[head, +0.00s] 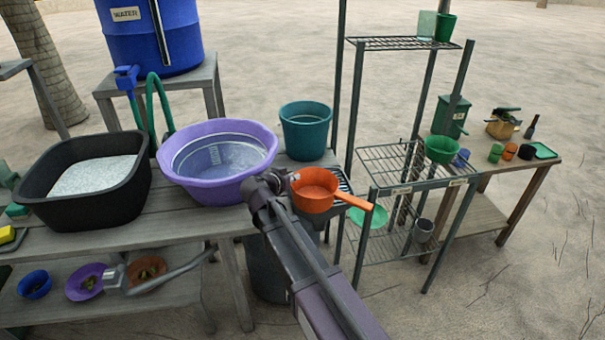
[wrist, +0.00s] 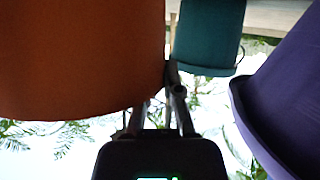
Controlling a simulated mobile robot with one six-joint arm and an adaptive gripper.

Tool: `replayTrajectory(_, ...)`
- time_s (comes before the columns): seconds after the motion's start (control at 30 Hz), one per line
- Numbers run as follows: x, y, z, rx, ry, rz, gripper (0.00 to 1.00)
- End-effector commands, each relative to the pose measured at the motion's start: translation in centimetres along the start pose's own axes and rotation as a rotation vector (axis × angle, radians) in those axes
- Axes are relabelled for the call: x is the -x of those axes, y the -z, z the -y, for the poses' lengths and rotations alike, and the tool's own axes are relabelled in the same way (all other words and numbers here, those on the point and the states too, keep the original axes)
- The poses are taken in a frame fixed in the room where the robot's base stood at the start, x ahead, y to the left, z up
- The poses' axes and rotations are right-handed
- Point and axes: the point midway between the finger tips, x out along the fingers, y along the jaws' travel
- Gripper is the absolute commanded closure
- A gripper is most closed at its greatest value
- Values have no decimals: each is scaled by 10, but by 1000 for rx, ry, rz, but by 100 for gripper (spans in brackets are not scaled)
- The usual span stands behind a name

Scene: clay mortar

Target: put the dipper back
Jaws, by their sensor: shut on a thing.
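The orange dipper (head: 316,198) has a round bowl, and its handle points right. In the head view it is above the right end of the wooden bench, in front of the teal bucket (head: 306,140). My gripper (head: 284,182) is shut on the left side of the dipper's bowl. In the wrist view the dipper (wrist: 80,60) fills the upper left, close to my gripper (wrist: 172,80). The exact grip on the rim is small and partly hidden. The purple basin (head: 185,182) of water stands just left of my gripper.
A black tub (head: 135,190) of white grains is at the left of the bench (head: 180,232). A blue water barrel (head: 185,50) stands behind. A wire rack (head: 372,158) stands at the right, with a green bowl (head: 441,150) on it. A dark bin (head: 268,270) stands below.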

Motion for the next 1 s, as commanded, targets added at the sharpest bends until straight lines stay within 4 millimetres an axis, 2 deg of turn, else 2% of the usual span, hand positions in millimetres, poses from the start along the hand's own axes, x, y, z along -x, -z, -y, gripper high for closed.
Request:
replayTrajectory(0.03,-12,4,4,-1,-1,0,100)
replayTrajectory(0.3,-60,20,14,0,-3,0,100)
replayTrajectory(0.5,-83,29,18,0,-2,-1,100)
replayTrajectory(1.0,-89,30,17,0,-1,-1,100)
